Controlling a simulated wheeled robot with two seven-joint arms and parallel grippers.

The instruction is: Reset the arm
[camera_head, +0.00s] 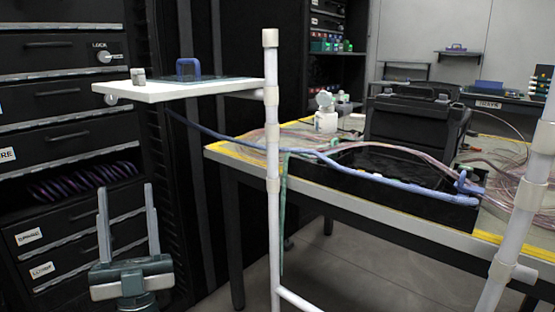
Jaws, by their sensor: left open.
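My left gripper (128,226) is at the lower left, with its two fingers pointing up and spread apart. Nothing is between the fingers. It is in front of the black drawer cabinet (65,200) and apart from the table. My right gripper does not show in the head view.
A white pipe frame (271,180) stands in front of the table (345,195), carrying a white shelf (150,92) with a blue handled item (188,68).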

